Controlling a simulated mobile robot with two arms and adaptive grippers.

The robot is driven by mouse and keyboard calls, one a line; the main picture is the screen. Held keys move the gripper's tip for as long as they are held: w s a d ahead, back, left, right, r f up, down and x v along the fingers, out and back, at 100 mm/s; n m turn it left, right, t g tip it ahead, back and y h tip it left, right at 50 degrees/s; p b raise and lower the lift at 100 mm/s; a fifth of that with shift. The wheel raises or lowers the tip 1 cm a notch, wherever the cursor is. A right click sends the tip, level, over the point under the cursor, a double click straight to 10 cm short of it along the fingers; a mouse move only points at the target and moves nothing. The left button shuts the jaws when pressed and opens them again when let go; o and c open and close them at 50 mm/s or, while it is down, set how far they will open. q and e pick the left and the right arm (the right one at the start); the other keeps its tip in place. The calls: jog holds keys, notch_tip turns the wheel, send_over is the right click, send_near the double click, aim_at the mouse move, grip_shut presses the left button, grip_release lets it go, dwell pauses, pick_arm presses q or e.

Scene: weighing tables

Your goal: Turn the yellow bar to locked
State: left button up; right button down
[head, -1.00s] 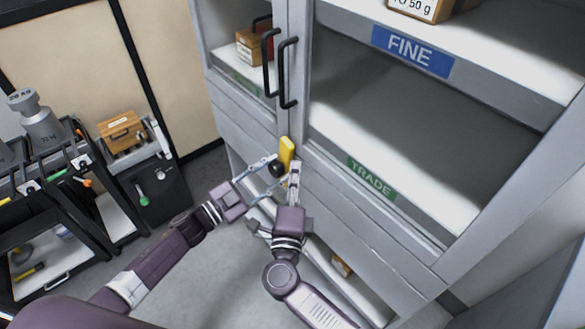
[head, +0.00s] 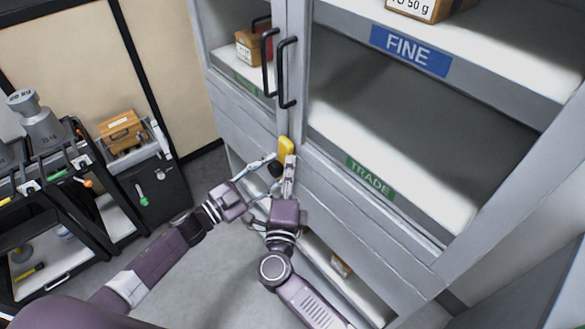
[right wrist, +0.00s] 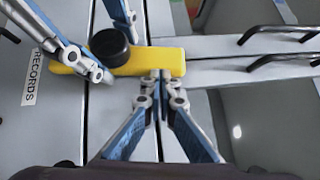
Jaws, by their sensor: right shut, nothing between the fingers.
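The yellow bar (head: 286,147) stands upright on the cabinet front below the door handles. My right gripper (head: 290,162) is shut and empty. Its tips (right wrist: 160,77) are at the bar's long edge; I cannot tell whether they touch.
Two black door handles (head: 288,73) stick out above the bar. A RECORDS label (right wrist: 30,77) is beside the bar's knob end. The grey cabinet has FINE (head: 411,50) and TRADE (head: 370,178) signs. A black cart (head: 85,190) stands at the left, with open floor between.

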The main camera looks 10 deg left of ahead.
pick_arm(q)
jog(key=shift+o, duration=1.4)
jog(key=shift+w+a, duration=0.2)
jog(key=shift+w, duration=0.05)
jog(key=shift+f, duration=0.1)
jog(key=shift+s, duration=0.1)
jog(key=shift+f, duration=0.1)
